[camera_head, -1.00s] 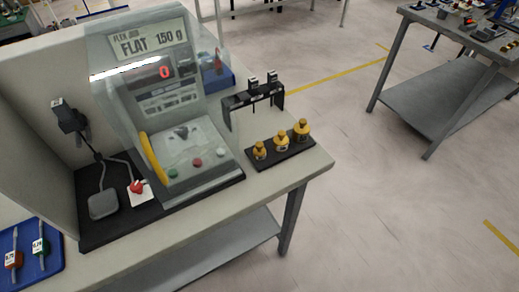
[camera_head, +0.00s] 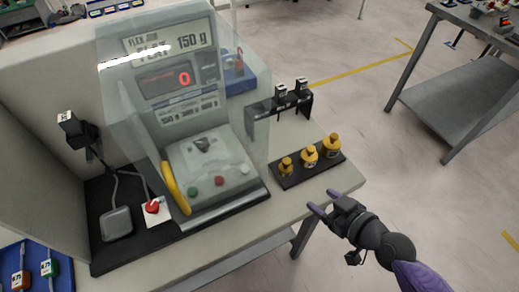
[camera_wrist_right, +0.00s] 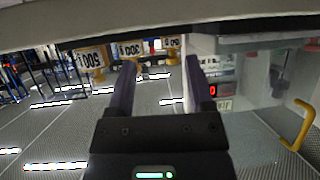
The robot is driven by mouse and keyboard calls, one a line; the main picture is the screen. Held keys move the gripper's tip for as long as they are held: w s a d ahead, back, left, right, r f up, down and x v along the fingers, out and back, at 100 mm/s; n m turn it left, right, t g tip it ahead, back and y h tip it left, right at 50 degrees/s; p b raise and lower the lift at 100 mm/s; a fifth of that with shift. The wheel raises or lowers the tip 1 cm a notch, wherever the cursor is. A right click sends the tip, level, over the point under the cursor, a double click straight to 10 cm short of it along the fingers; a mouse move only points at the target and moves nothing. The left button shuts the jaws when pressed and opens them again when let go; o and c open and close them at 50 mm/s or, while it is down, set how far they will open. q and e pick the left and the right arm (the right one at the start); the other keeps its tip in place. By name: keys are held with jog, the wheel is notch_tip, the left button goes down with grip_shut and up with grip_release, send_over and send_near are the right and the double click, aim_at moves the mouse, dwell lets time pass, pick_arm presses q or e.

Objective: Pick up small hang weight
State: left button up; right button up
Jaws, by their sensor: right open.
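The small hang weight (camera_head: 286,167) is the smallest of three yellow weights, standing upright at the left end of a black tray (camera_head: 289,183). The middle weight (camera_head: 309,156) and the largest weight (camera_head: 331,145) stand beside it. My right gripper (camera_head: 324,201) is open and empty, at the table's front edge, in front of the tray and apart from the weights. In the right wrist view, which looks upside down, the open fingers (camera_wrist_right: 161,68) point toward the labelled weights, with the small one (camera_wrist_right: 171,43) at the right of the row. My left gripper is out of view.
A clear-shielded machine (camera_head: 190,110) with a red 0 display stands left of the tray. A black rack (camera_head: 280,103) with two small items stands behind the weights. A blue tray (camera_head: 60,262) lies at lower left. Another table (camera_head: 470,80) stands at the right, across open floor.

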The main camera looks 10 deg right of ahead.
aim_at(290, 172)
jog(key=shift+n+y, duration=0.4)
jog(key=shift+y, duration=0.2)
jog(key=shift+w+a+r, duration=1.15)
jog(key=shift+w+a, duration=0.05)
jog(key=shift+w, duration=0.05)
jog(key=b+x, duration=0.1)
jog(key=x, duration=0.7)
jog(key=shift+d, duration=0.25)
grip_shut()
